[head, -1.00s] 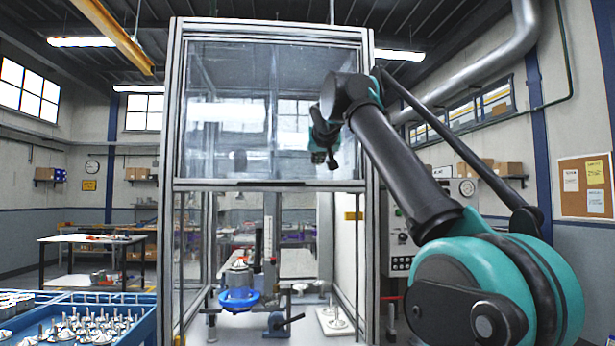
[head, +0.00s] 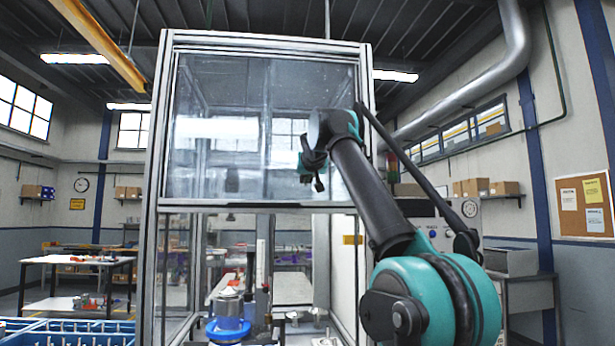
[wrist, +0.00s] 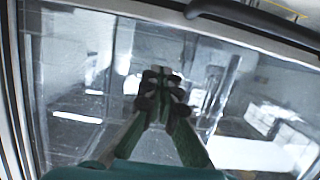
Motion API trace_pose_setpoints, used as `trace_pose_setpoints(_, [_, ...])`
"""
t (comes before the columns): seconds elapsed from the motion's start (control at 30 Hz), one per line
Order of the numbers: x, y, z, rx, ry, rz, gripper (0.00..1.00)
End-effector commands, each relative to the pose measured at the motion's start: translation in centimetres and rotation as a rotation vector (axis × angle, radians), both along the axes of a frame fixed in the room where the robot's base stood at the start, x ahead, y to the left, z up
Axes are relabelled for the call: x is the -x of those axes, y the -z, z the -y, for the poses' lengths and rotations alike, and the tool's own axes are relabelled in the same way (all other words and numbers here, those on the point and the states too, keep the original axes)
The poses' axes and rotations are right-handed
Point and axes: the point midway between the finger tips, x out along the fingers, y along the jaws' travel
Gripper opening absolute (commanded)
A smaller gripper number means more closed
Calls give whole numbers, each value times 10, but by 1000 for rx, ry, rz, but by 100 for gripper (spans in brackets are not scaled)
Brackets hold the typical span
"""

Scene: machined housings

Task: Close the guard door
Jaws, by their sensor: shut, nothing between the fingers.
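The guard door (head: 230,150) is a clear framed panel in the upper half of an aluminium enclosure. It stands raised, with its dark lower edge (head: 270,204) about mid-height and the opening below it uncovered. My gripper (head: 314,184) is in front of the right part of the panel, a little above that lower edge. In the wrist view my gripper (wrist: 163,85) has its fingers together and empty, with the clear panel (wrist: 90,60) behind them. A dark bar (wrist: 250,20) crosses the upper right of that view. I cannot tell whether the fingers touch the panel.
Inside the enclosure, below the door, stand a blue round fixture (head: 228,330) and other tooling. A blue crate (head: 70,335) is at the lower left. A workbench (head: 75,262) stands behind left. A control panel (head: 432,235) is right of the enclosure, partly behind my arm.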

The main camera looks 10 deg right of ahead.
Motion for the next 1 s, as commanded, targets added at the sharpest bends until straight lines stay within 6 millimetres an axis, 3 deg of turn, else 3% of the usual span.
trace_pose_setpoints(0.1, [-19, 5, 0, -2, 1, 0, 0])
trace_pose_setpoints(0.5, [-17, 40, 0, -1, 0, 0, 0])
trace_pose_setpoints(1.0, [-17, 45, 0, -1, 0, 0, 0])
